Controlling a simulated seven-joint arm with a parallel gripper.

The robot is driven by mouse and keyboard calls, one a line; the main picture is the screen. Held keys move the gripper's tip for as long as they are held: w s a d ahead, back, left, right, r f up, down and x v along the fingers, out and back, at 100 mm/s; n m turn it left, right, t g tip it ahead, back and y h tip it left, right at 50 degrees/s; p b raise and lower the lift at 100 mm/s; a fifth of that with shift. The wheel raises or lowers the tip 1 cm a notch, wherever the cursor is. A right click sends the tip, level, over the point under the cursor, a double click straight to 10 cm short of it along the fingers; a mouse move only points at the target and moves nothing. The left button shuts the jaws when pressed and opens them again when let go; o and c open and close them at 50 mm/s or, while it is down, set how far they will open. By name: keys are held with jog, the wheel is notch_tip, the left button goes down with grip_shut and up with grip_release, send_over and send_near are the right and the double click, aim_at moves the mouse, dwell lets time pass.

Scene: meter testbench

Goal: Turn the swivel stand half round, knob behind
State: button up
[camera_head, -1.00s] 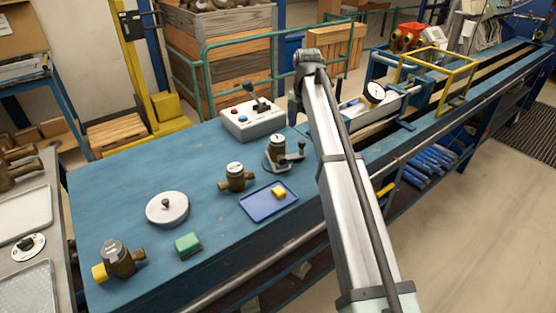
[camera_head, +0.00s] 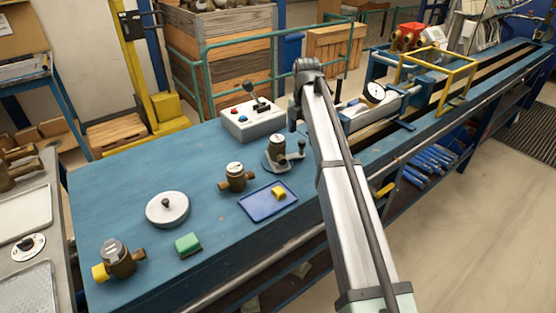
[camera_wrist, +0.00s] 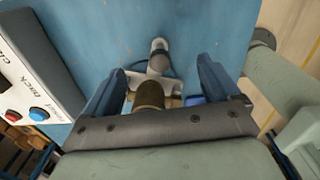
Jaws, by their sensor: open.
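In the wrist view the brass body (camera_wrist: 150,95) shows between the fingers, and the knob (camera_wrist: 158,46) points to the top. My gripper (camera_wrist: 163,88) is open, its two blue fingers either side of the brass body with gaps visible. In the head view my gripper (camera_head: 294,112) is just behind and right of the stand, partly hidden by my arm.
A control box (camera_head: 253,120) with buttons and a lever stands behind the stand. The bench's left rear is bare.

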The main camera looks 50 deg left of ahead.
jog(key=shift+f, duration=1)
jog(key=c, duration=0.4)
